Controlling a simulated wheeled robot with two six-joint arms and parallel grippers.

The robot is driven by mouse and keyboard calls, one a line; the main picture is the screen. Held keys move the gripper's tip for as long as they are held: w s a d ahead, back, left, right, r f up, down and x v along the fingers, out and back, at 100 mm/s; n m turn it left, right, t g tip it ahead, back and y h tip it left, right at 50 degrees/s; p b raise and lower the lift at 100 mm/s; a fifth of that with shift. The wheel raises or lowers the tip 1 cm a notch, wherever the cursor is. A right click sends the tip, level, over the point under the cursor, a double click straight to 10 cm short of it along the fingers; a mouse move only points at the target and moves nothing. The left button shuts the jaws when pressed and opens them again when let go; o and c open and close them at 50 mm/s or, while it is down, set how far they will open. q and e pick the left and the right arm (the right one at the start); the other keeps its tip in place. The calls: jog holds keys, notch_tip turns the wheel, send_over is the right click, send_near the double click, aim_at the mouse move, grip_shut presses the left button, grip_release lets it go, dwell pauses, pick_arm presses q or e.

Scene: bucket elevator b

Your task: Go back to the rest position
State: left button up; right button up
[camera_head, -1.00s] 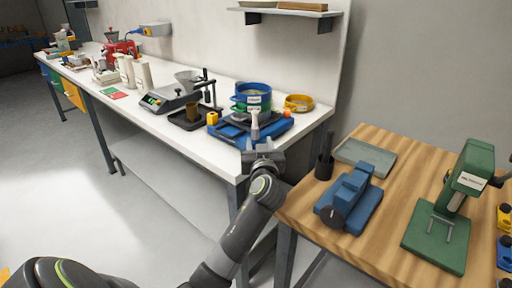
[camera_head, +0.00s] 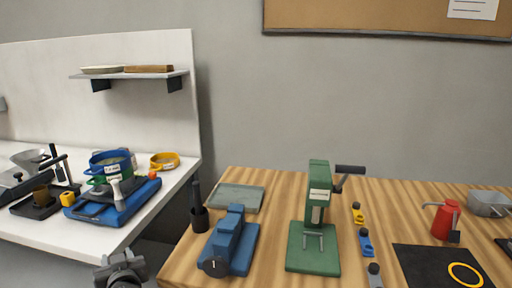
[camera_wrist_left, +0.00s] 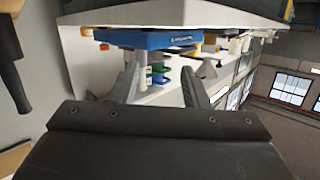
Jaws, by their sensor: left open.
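My left gripper (camera_head: 120,264) shows at the lower left of the head view, in front of the white bench's front right corner and left of the wooden table. In the left wrist view its two fingers (camera_wrist_left: 163,84) stand apart with nothing held between them. Beyond them in that view are the blue base (camera_wrist_left: 150,40) and the bench's contents. My right gripper is in neither view now.
The white bench (camera_head: 75,238) carries a blue sieve machine (camera_head: 135,203) and a yellow ring sieve (camera_head: 165,161). The wooden table (camera_head: 270,190) carries a blue device (camera_head: 230,242), a green press (camera_head: 313,255), a black cup (camera_head: 199,217) and a red can (camera_head: 446,220).

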pick_arm(q)
jog(key=s+d+f+m+g+h, duration=0.1)
jog(key=s+f+g+h, duration=0.15)
jog(key=s+f, duration=0.55)
jog(key=s+f+m+g+h, duration=0.25)
jog(key=s+f, duration=0.25)
jog(key=s, duration=0.5)
jog(key=s+d+f+m+g+h, duration=0.1)
jog(key=s+d+f+g, duration=0.15)
jog(key=s, duration=0.65)
jog(key=s+d+f+m+g+h, duration=0.1)
jog(key=s+d+m+h, duration=0.15)
jog(key=s, duration=0.55)
notch_tip(320, 180, down, 24)
jog(key=a+n+g+p, duration=0.1)
jog(key=g, duration=0.1)
jog(key=s+d+f+p, duration=0.1)
jog(key=s+f, duration=1.4)
jog(key=shift+d+g, duration=0.2)
jog(key=shift+g, duration=0.25)
